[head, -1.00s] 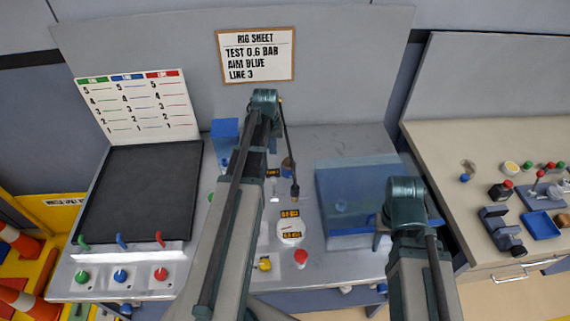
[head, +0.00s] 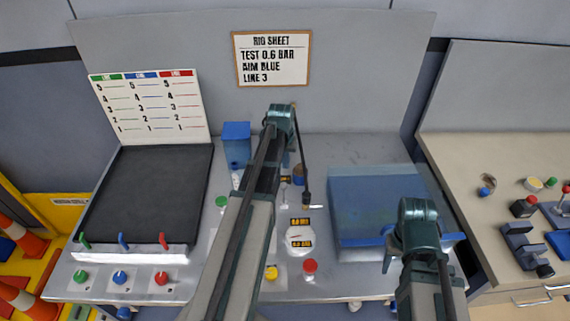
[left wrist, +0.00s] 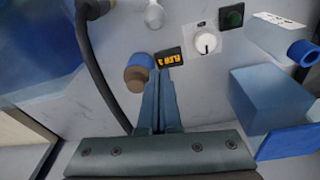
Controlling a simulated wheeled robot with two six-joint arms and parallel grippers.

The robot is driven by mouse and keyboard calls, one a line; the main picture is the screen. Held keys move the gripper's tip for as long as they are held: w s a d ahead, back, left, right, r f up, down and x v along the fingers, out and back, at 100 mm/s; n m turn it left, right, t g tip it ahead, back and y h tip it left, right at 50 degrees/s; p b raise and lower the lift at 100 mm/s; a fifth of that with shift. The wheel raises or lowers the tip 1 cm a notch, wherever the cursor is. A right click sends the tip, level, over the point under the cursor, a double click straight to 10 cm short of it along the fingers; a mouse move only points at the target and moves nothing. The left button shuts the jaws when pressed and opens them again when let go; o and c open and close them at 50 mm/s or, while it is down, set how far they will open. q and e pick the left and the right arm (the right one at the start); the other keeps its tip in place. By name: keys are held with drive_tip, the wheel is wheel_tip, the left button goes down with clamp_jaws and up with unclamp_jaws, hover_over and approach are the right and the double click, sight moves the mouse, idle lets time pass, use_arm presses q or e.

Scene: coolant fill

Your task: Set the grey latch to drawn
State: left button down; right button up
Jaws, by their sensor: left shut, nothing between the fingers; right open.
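I cannot pick out the grey latch with certainty. A small pale grey knobbed piece (head: 286,196) stands on the bench right of my left forearm, and a similar pale knob (left wrist: 154,14) shows at the top of the left wrist view. My left gripper (left wrist: 158,82) is shut and empty, its fingers pointing toward a black label with yellow text (left wrist: 168,57) and beside a blue and brown cylinder (left wrist: 138,74). In the head view its fingers are hidden by my forearm. My right gripper (head: 390,252) is open beside the translucent blue box, partly hidden by its wrist.
The translucent blue box (head: 375,195) fills the bench's right part. A blue container (head: 236,143) stands behind my left arm. A white dial (left wrist: 206,42) sits beside the label. A red knob (head: 310,267) is near the front. A dark cable (left wrist: 92,65) hangs beside my left gripper.

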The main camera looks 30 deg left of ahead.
sight(284, 193)
use_arm(q)
drive_tip(key=f+b, duration=0.2)
drive_tip(key=f, duration=0.1)
drive_tip(key=f+b, duration=0.1)
drive_tip(key=shift+w+f, duration=0.3)
drive_tip(key=shift+f, duration=0.05)
use_arm(e)
wheel_tip(284, 193, down, 5)
drive_tip(key=shift+r, duration=0.15)
use_arm(q)
drive_tip(key=shift+s+d, duration=0.1)
drive_tip(key=shift+s, duration=0.25)
drive_tip(key=s, duration=0.2)
drive_tip(key=s+d+r, duration=0.1)
use_arm(e)
drive_tip(key=shift+r, duration=0.5)
use_arm(q)
drive_tip(key=shift+w, duration=0.1)
